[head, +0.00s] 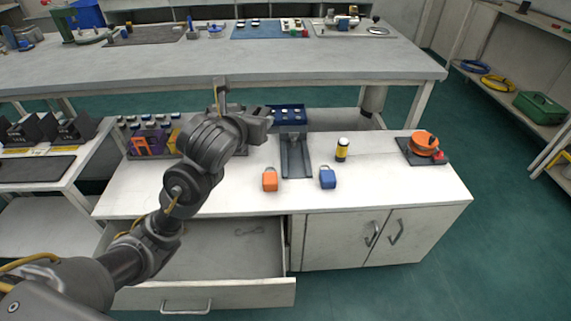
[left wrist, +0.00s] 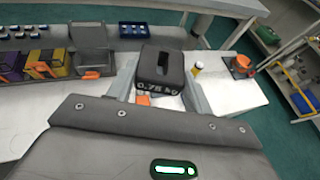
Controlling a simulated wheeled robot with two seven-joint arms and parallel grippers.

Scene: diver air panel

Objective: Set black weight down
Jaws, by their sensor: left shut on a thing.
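The black weight, marked 0.75 kg (left wrist: 160,72), is in the left wrist view, just beyond the palm of my left gripper (head: 259,121). It is a dark block with a slot in its top. My left gripper is shut on it, above the back middle of the white bench (head: 390,190). In the head view I cannot tell the weight apart from the dark gripper. My right gripper is not in view.
A dark slotted tray (head: 297,160) lies right of my gripper. An orange padlock (head: 270,181), a blue padlock (head: 328,179) and a yellow-black bottle (head: 342,149) stand near it. An orange reel (head: 424,143) sits right. Coloured boxes (head: 148,142) stand left. A drawer (head: 225,250) is open below.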

